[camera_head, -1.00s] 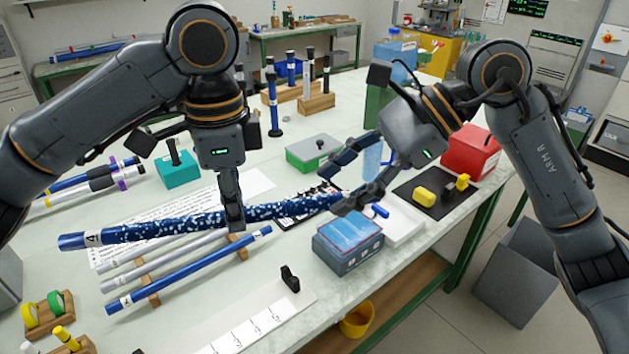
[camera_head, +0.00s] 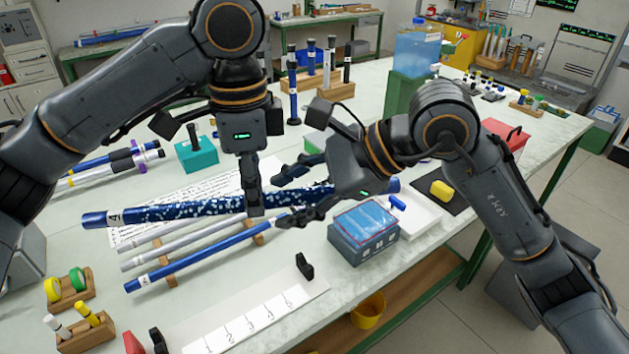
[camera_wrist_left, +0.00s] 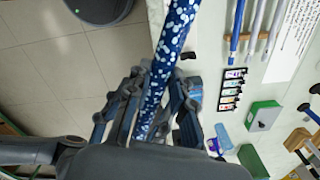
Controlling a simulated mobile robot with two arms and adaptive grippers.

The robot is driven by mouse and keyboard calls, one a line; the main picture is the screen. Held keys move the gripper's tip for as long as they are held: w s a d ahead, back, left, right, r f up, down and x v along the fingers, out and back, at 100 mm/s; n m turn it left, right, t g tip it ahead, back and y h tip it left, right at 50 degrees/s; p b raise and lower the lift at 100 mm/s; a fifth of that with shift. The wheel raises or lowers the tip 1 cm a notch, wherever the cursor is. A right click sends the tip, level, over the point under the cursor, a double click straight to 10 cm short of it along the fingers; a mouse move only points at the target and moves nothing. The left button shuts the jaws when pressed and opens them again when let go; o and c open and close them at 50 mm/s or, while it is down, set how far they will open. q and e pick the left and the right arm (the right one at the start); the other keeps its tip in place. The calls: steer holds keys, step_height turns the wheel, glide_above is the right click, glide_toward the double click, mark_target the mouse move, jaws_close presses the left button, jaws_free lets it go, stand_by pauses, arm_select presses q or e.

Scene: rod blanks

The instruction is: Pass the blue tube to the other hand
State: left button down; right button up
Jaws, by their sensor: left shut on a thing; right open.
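The blue tube (camera_head: 190,209) is long, dark blue and speckled white, with a plain blue left end. It is held nearly level above the table. My left gripper (camera_head: 254,203) points down and is shut on it right of its middle. The left wrist view also shows the tube (camera_wrist_left: 172,45) running between the left fingers (camera_wrist_left: 155,105). My right gripper (camera_head: 281,201) is open close to the right of the left one, with one finger above the tube and one below in the picture. Whether it touches the tube cannot be told. The right hand hides part of the tube.
A plain blue tube (camera_head: 190,263) and silver tubes (camera_head: 190,242) lie on wooden rests below. A blue-lidded box (camera_head: 362,240) stands right of them, under the right arm. A white numbered board (camera_head: 250,322) lies in front. A teal block (camera_head: 197,155) stands behind.

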steer(key=shift+w+a+f, duration=0.1)
steer(key=shift+a+f, duration=0.2)
steer(key=shift+a, duration=0.05)
jaws_close()
arm_select(q)
steer(key=c, duration=1.1)
jaws_free()
